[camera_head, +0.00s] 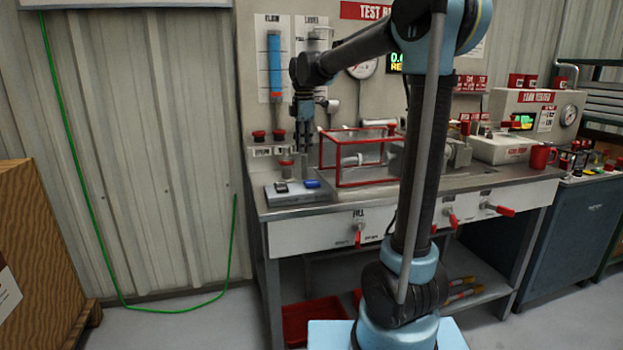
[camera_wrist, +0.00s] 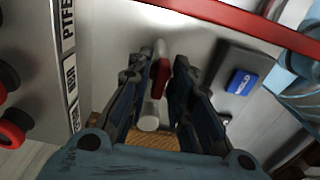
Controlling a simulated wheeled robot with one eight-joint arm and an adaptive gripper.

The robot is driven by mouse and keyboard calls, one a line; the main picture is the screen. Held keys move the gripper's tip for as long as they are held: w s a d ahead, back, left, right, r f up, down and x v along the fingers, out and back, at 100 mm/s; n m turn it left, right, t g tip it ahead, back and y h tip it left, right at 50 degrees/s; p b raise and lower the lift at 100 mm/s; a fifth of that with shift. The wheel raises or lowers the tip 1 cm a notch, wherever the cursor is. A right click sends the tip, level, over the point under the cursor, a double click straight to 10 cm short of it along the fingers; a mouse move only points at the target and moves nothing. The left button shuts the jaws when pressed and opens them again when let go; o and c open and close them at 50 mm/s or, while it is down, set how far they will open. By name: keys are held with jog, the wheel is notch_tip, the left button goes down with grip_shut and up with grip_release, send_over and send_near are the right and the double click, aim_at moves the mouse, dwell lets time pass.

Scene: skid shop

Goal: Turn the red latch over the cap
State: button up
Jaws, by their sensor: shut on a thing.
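My gripper (camera_head: 304,146) points down over the left end of the steel bench, in front of the back panel. In the wrist view its two fingers (camera_wrist: 160,72) stand on either side of a red piece (camera_wrist: 163,80), which looks like the red latch, and are shut on it. The latch lies against a pale grey rod with a rounded end (camera_wrist: 149,123). I cannot tell whether that rod is the cap. In the head view the latch cannot be made out clearly behind the fingers.
A red wire-frame guard (camera_head: 352,184) stands just right of my gripper. Red knobs (camera_head: 259,135) sit on the panel to the left.

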jog(key=o, duration=0.6)
jog(key=shift+w, duration=0.15)
jog(key=shift+o, duration=0.2)
jog(key=shift+r, duration=3.75)
